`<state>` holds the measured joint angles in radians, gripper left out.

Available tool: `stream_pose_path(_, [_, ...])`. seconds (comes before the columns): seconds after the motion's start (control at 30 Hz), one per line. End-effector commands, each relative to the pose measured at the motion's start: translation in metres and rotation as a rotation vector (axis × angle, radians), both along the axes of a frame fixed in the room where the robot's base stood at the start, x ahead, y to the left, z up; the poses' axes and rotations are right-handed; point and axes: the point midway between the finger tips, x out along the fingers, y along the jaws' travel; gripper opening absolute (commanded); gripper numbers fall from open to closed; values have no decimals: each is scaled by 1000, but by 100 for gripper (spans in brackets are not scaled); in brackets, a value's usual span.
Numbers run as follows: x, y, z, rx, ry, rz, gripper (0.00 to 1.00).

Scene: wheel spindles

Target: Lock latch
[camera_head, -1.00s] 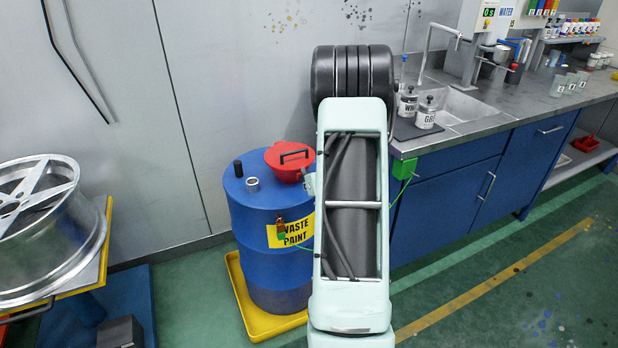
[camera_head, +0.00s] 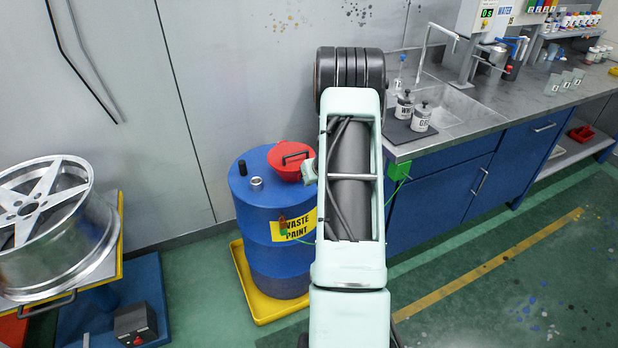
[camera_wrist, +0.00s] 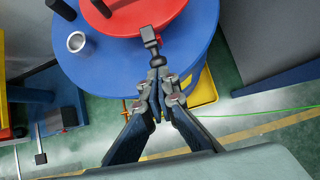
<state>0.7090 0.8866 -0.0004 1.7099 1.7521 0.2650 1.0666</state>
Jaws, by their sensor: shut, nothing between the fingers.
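The blue waste paint drum (camera_head: 262,220) stands left of my arm, with a round red lid (camera_head: 283,172) on its top. In the wrist view the red lid (camera_wrist: 130,18) fills the top middle on the blue drum top (camera_wrist: 195,40). A dark grey latch (camera_wrist: 151,40) sits at the lid's near edge and points toward my gripper. My gripper (camera_wrist: 158,88) is shut and empty, its fingertips right at the latch's near end. I cannot tell whether they touch. In the head view my arm hides the gripper.
A yellow tray (camera_head: 245,285) holds the drum. A small metal bung (camera_head: 256,183) and a black cap (camera_head: 242,167) stand on the drum top. A green wire (camera_wrist: 262,111) runs past the drum. A blue sink cabinet (camera_head: 440,200) stands right; a wheel rim (camera_head: 50,230) lies left.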

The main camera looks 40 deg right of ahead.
Motion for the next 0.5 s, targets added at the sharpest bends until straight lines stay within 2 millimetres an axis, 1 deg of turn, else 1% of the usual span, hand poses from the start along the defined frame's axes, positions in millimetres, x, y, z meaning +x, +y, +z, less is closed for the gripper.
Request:
stream_pose_path(0.03, [1, 0, 4, 0, 0, 2, 0])
stream_pose_path(0.2, [3, -1, 7, 0, -1, 0, 0])
stream_pose_path(0.27, [3, -1, 4, 0, -1, 0, 0])
stream_pose_path(0.5, [3, -1, 6, -1, -1, 1, 0])
